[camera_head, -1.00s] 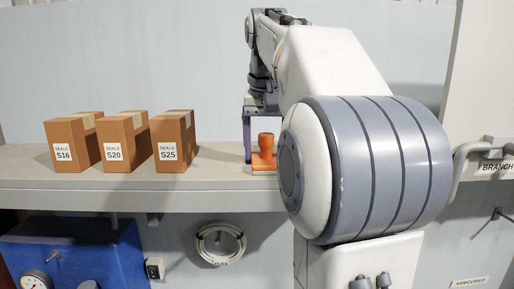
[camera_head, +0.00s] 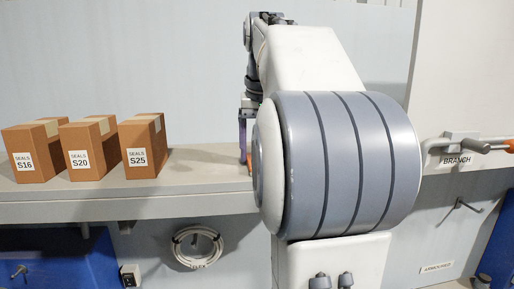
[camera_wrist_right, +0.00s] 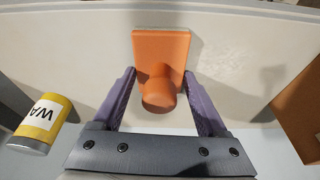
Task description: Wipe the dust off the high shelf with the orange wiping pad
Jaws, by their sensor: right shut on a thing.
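The orange wiping pad (camera_wrist_right: 165,55), a flat block with a round knob handle, shows in the right wrist view. Its base rests on or just over the high shelf (camera_wrist_right: 95,60). My right gripper (camera_wrist_right: 165,88) has its purple fingers on either side of the knob and is shut on the pad. In the head view this gripper (camera_head: 245,135) is at the shelf, mostly behind my own arm, with only a sliver of pad visible. Pale mottled patches, apparently dust (camera_wrist_right: 222,58), lie on the shelf beside the pad. My left gripper is not in view.
Three brown boxes (camera_head: 142,147) stand on the shelf's left part. A yellow can (camera_wrist_right: 45,122) shows in the wrist view. Bare shelf (camera_head: 205,165) lies between boxes and gripper. My arm hides the shelf's right part. A "BRANCH" hook fixture (camera_head: 460,143) is at right.

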